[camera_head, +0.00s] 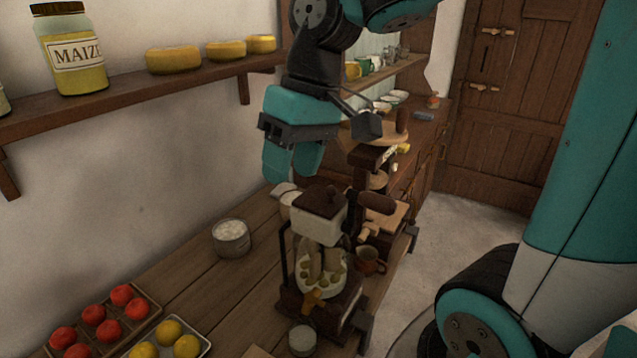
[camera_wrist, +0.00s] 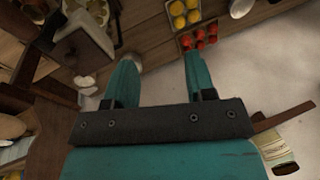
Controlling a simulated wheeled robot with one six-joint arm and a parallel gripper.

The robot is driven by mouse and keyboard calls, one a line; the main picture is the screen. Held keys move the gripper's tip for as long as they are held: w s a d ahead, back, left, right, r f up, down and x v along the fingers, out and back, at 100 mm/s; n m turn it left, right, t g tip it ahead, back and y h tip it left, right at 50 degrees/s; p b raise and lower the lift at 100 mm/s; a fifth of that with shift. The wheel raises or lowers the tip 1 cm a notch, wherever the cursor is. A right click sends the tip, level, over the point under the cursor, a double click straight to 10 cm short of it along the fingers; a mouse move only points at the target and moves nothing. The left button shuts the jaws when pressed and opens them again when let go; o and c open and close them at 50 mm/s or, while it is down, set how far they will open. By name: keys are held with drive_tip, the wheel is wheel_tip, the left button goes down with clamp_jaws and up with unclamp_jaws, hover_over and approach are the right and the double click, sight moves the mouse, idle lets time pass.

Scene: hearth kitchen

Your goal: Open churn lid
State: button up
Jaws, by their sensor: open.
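A brown crank handle (camera_head: 377,202) sticks out to the right. My gripper (camera_head: 291,168) is open and empty, above and a little left of the lid, apart from it. In the wrist view its two teal fingers (camera_wrist: 158,68) are spread with nothing between them. What looks like the churn's cream top (camera_wrist: 92,35) shows at upper left there, partly cut off.
A white-filled pot (camera_head: 231,238) stands left of the churn, and a small brown jug (camera_head: 368,261) to its right. Red tomatoes (camera_head: 103,322) and yellow fruit (camera_head: 170,335) lie in trays at the front left. A shelf (camera_head: 150,90) with a MAIZE jar (camera_head: 72,52) runs along the wall.

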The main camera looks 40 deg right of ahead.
drive_tip(key=w+d+r+m+h+p, duration=0.1)
drive_tip(key=w+d+r+m, duration=0.15)
drive_tip(key=d, duration=0.45)
drive_tip(key=w+d+r+m, duration=0.2)
drive_tip(key=d+r, duration=0.1)
drive_tip(key=d, duration=0.5)
approach(332, 187)
drive_tip(key=shift+m, duration=0.25)
drive_tip(key=f, duration=0.3)
drive_tip(key=a+f, duration=0.1)
drive_tip(key=f, duration=0.6)
drive_tip(key=shift+w+a, duration=0.3)
drive_tip(key=shift+w, duration=0.1)
drive_tip(key=shift+p, duration=0.3)
clamp_jaws()
